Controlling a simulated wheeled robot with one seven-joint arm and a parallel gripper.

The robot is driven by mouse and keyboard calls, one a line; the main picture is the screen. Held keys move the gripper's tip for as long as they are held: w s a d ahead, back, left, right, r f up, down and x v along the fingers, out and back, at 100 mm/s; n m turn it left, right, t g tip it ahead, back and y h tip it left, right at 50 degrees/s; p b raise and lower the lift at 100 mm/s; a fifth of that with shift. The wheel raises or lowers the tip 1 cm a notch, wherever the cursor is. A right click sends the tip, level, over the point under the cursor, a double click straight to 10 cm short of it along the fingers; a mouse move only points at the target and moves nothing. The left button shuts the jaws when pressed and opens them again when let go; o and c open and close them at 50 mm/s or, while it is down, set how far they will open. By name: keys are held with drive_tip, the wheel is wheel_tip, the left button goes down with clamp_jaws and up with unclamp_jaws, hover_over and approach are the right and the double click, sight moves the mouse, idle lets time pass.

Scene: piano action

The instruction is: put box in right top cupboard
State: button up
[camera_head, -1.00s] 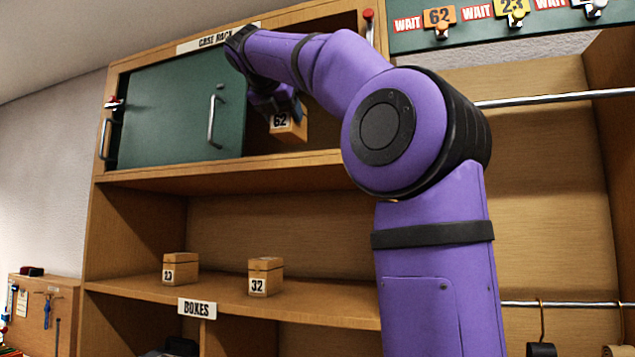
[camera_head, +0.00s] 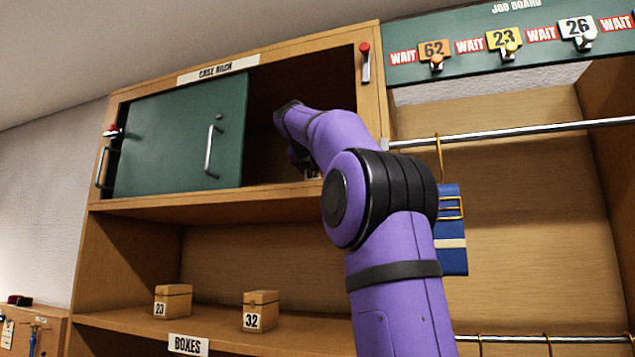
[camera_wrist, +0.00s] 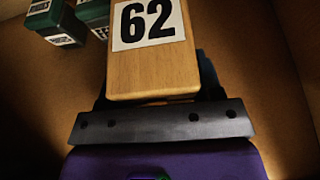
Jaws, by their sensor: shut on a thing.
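My gripper (camera_wrist: 155,100) is shut on a wooden box labelled 62 (camera_wrist: 150,65), which fills the top middle of the wrist view. My gripper and the box are inside the open right part of the top cupboard (camera_head: 300,85). The green sliding door (camera_head: 175,135) covers the left part. Whether the box touches the cupboard floor cannot be told.
Inside the cupboard, green labelled boxes (camera_wrist: 92,12) stand at the upper left of the wrist view. Boxes 23 (camera_head: 173,301) and 32 (camera_head: 260,311) sit on the shelf below. A red-topped latch (camera_head: 365,62) is on the cupboard's right post. A blue item (camera_head: 451,255) hangs at right.

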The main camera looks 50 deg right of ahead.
drive_tip(key=shift+d, duration=0.3)
drive_tip(key=shift+w+d+f, duration=0.15)
drive_tip(key=shift+d+f, duration=0.25)
drive_tip(key=shift+f, duration=0.1)
drive_tip(key=shift+a+f, duration=0.15)
drive_tip(key=shift+f, duration=1.15)
drive_tip(key=shift+f, duration=0.15)
drive_tip(key=o, duration=1)
drive_tip(key=shift+o, duration=0.2)
